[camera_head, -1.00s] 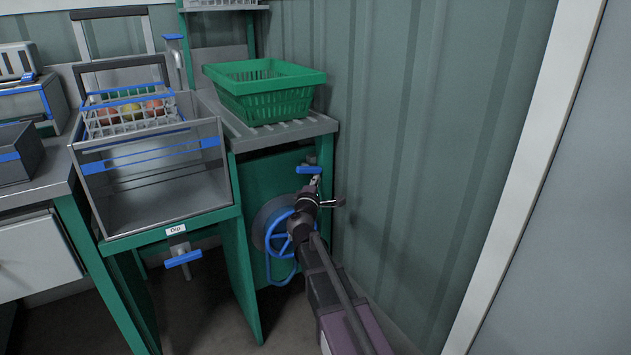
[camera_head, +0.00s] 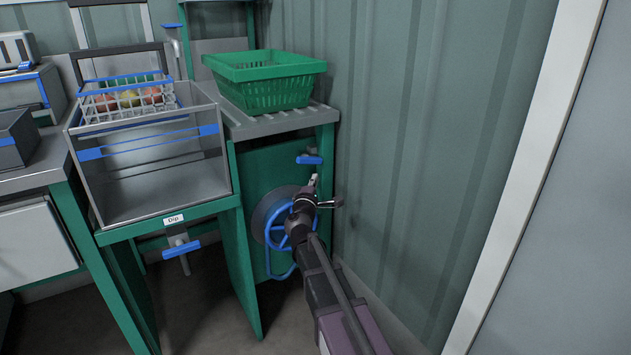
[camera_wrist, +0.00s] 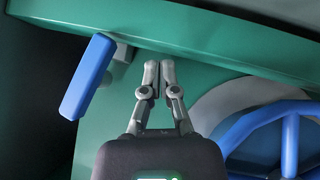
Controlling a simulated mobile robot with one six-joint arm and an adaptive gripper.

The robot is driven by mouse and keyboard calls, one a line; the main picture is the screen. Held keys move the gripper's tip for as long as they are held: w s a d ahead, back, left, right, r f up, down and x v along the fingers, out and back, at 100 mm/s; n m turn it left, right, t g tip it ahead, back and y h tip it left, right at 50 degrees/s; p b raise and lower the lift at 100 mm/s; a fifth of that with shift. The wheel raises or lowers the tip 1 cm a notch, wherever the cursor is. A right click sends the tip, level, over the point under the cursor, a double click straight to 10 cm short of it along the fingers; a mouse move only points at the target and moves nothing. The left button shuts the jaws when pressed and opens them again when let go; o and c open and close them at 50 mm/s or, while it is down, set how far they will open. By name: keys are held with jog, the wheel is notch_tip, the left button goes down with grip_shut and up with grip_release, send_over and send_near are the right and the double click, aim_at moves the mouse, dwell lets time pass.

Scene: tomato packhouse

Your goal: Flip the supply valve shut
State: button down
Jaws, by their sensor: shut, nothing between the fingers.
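A blue valve lever (camera_head: 309,160), which I take for the supply valve, sits on the green panel below the green basket. It lies crosswise in the head view. In the wrist view the lever (camera_wrist: 88,77) is left of my fingers, on a grey fitting. My gripper (camera_head: 315,180) is just below the lever in the head view. In the wrist view my gripper (camera_wrist: 158,70) has its fingertips together with nothing between them. A gap shows between fingers and lever.
A blue hose reel (camera_head: 278,220) is beside my wrist, also in the wrist view (camera_wrist: 270,125). A second blue handle (camera_head: 181,250) is under the Dip tank (camera_head: 150,190). A green basket (camera_head: 265,95) stands above the panel. A corrugated wall (camera_head: 420,150) is close on the right.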

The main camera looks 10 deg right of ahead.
jog(key=s+f+b, duration=0.7)
jog(key=shift+s+f, duration=0.15)
jog(key=shift+f, duration=0.15)
jog(key=shift+d, duration=0.1)
dwell(0.4)
jog(key=s+d+f+m+g+p, duration=0.4)
jog(key=s+d+m+g+p, duration=0.4)
jog(key=s+m+g+p, duration=0.3)
jog(key=s+a+m+g+y+p, duration=0.4)
jog(key=s+a+g+y+p, duration=0.4)
jog(key=s+a, duration=0.4)
notch_tip(320, 180, up, 38)
jog(key=p, duration=3.7)
jog(key=shift+s+d+t+y, duration=0.2)
jog(key=shift+d+t+y, duration=0.2)
jog(key=shift+d, duration=0.05)
